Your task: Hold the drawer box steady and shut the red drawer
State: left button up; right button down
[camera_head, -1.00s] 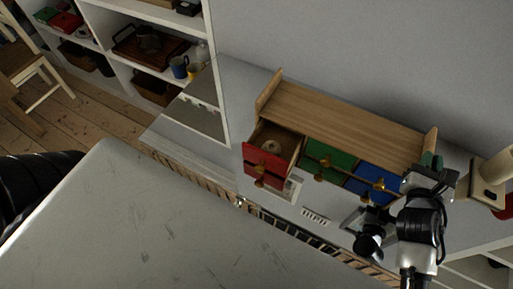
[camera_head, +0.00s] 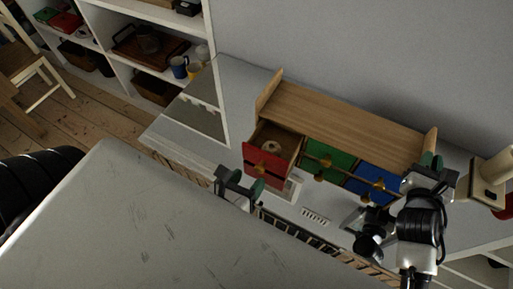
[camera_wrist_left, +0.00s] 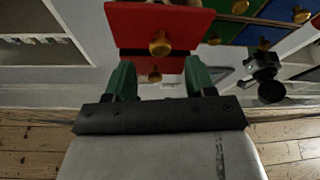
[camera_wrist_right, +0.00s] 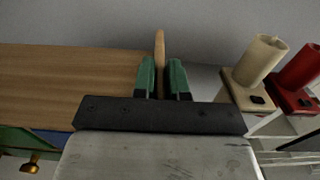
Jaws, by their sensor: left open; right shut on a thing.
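The wooden drawer box (camera_head: 350,119) stands on a grey surface against the wall. Its upper red drawer (camera_head: 267,162) is pulled out at the left end, with a round tan thing inside. The drawer also shows in the left wrist view (camera_wrist_left: 190,24), with a gold knob. My left gripper (camera_head: 239,186) is open, in front of and below the red drawer, apart from it; its green fingertips (camera_wrist_left: 161,80) show below the drawer front. My right gripper (camera_head: 432,162) is shut on the raised right end panel of the box (camera_wrist_right: 159,50).
Green (camera_head: 327,155) and blue (camera_head: 378,178) drawers sit flush to the right of the red ones. Beige and red holders (camera_wrist_right: 259,62) stand right of the box. A shelf unit with mugs (camera_head: 180,67) is at the left. Bare floorboards (camera_head: 101,99) lie left.

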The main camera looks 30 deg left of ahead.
aim_at(258, 170)
pick_arm(q)
jog(key=shift+x, duration=2.3)
